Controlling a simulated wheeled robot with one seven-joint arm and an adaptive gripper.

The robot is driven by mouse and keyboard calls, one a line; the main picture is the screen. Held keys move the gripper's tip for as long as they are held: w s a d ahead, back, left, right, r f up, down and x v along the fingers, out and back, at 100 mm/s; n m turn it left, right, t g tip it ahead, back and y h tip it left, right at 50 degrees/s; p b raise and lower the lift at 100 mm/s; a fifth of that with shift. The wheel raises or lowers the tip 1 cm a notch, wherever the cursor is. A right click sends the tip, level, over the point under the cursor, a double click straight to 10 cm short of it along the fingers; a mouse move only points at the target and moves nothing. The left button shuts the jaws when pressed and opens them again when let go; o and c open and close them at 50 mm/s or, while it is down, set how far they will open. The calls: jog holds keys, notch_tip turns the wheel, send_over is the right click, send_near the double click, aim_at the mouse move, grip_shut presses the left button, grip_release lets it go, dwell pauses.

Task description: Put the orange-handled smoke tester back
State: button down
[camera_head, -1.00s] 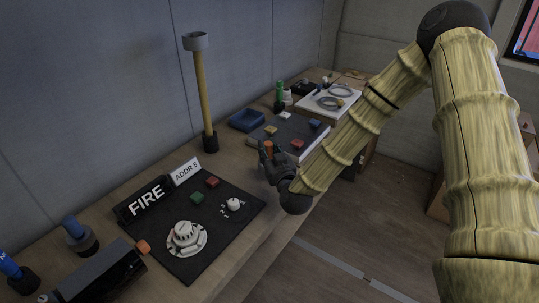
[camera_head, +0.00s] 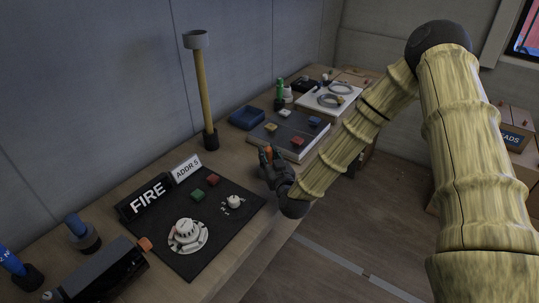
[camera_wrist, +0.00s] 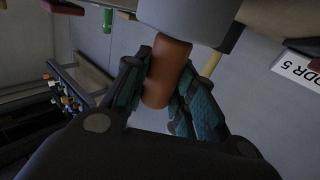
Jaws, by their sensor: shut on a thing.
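The smoke tester's orange handle (camera_head: 268,152) is upright between the fingers of my gripper (camera_head: 270,159), at the front edge of the bench. In the wrist view my gripper (camera_wrist: 160,85) is shut on the orange-brown handle (camera_wrist: 166,72). A thick grey cylinder (camera_wrist: 190,18) adjoins the handle at the top of that picture, on the bench side. In the head view my fingers hide the tester's lower part. I cannot tell if it touches the bench.
A yellow pole with a grey cup (camera_head: 204,90) stands by the wall. A dark mat (camera_head: 200,240) holds a white detector (camera_head: 187,234); the FIRE sign (camera_head: 148,194) stands behind. A board with coloured blocks (camera_head: 290,133) and a blue tray (camera_head: 247,117) lie beyond my gripper.

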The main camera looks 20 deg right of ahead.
jog(key=c, duration=1.2)
grip_release()
jog(key=shift+r, duration=0.1)
jog(key=shift+s, duration=0.3)
jog(key=s+b, duration=0.2)
jog(key=s, duration=0.9)
jog(key=shift+s+d, duration=0.2)
